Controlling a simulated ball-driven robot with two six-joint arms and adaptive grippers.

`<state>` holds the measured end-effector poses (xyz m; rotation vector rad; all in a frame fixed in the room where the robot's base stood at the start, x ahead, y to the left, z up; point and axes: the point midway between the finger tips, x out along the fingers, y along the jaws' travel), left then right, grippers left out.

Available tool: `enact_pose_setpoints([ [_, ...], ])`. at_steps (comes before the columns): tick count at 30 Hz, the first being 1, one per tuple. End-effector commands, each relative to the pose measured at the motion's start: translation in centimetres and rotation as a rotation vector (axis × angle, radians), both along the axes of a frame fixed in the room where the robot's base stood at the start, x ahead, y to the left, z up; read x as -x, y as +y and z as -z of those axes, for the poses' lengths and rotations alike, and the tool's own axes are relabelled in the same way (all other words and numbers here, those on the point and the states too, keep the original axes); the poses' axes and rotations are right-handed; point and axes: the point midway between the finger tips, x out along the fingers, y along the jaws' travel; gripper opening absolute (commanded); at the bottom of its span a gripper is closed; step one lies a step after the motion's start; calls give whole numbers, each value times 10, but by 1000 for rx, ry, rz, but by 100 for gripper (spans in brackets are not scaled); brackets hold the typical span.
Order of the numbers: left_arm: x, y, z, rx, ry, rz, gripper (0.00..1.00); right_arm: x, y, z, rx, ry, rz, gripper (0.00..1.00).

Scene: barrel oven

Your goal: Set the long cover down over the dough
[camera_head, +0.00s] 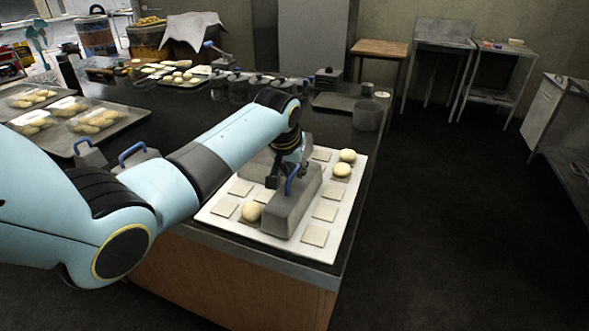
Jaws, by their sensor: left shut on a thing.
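The long cover (291,213) is a grey box with a blue handle on top, over the white board (325,248) at the counter's near end. My left gripper (283,178) is shut on its handle. I cannot tell whether the cover touches the board. Pale dough balls show on the board: one (251,211) at the cover's left, and two (348,155) (341,170) at the back right. Anything under the cover is hidden. My right gripper is out of view.
Square pads (315,235) lie on the board. Two grey covers with blue handles (90,154) (136,157) stand at the left. Trays of bagged buns (130,108) lie behind them. A grey pot (367,117) stands at the counter's right edge. The floor at right is clear.

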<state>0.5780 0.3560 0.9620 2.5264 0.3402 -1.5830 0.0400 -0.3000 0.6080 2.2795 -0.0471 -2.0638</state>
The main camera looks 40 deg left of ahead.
Motion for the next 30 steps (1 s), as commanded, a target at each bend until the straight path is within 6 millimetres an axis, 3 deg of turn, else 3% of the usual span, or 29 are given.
enact_pose_setpoints([
  [14,-1,0,7,-1,-2,0,0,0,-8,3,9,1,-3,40],
  [15,-1,0,7,-1,-2,0,12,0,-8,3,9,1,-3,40],
  [21,0,0,7,0,-1,0,38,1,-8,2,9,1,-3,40],
  [30,1,0,6,0,0,0,38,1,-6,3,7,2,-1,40],
])
